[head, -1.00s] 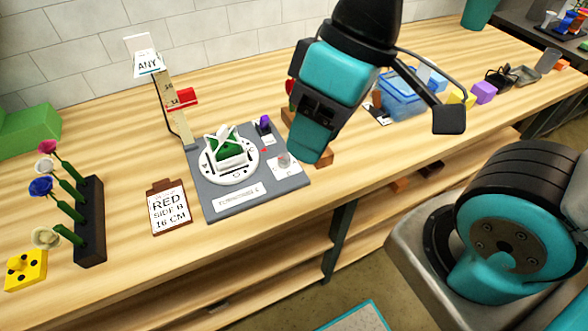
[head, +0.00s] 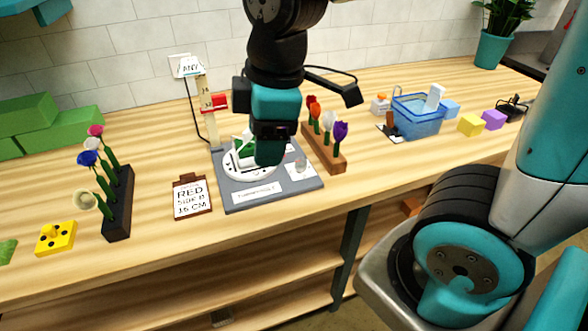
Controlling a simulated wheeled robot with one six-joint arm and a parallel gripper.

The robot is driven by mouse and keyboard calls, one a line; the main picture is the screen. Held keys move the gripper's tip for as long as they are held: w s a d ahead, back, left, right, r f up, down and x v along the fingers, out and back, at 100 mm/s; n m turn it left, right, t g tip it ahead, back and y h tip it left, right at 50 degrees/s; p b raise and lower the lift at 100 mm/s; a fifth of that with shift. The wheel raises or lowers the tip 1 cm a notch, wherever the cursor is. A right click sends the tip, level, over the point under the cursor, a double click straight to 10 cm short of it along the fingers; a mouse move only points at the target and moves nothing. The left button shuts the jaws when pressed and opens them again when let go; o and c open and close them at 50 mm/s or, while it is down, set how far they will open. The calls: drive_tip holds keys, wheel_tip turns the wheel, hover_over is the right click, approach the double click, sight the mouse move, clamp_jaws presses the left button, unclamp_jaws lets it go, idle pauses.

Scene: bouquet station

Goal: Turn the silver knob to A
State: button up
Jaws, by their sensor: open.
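The silver knob (head: 301,165) sits on a white plate at the right side of the grey turntable board (head: 235,203). Its pointer and letters are too small to read. My gripper (head: 268,158) hangs, open and empty, in front of the board's middle in the picture, just left of the knob. It covers the right part of the white round turntable (head: 232,169) and what lies behind. Whether it touches anything there I cannot tell.
A flower rack (head: 330,160) stands close to the board's right, a dark flower rack (head: 118,215) farther left. A clipboard card (head: 190,198) lies left of the board; a post with a red slider (head: 215,102) stands behind. A blue basket (head: 418,122) is at right.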

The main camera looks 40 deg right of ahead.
drive_tip(key=w+d+f+n+h+b, duration=0.2)
drive_tip(key=w+d+f+n, duration=0.2)
drive_tip(key=w+d+n, duration=0.1)
drive_tip(key=n+h+b, duration=0.3)
drive_tip(key=n, duration=0.2)
approach(301, 161)
drive_tip(key=shift+n+t, duration=0.3)
drive_tip(key=b+x, duration=0.1)
drive_tip(key=x, duration=0.8)
drive_tip(key=shift+s+f, duration=0.15)
drive_tip(key=shift+f, duration=0.05)
drive_tip(key=c, duration=0.9)
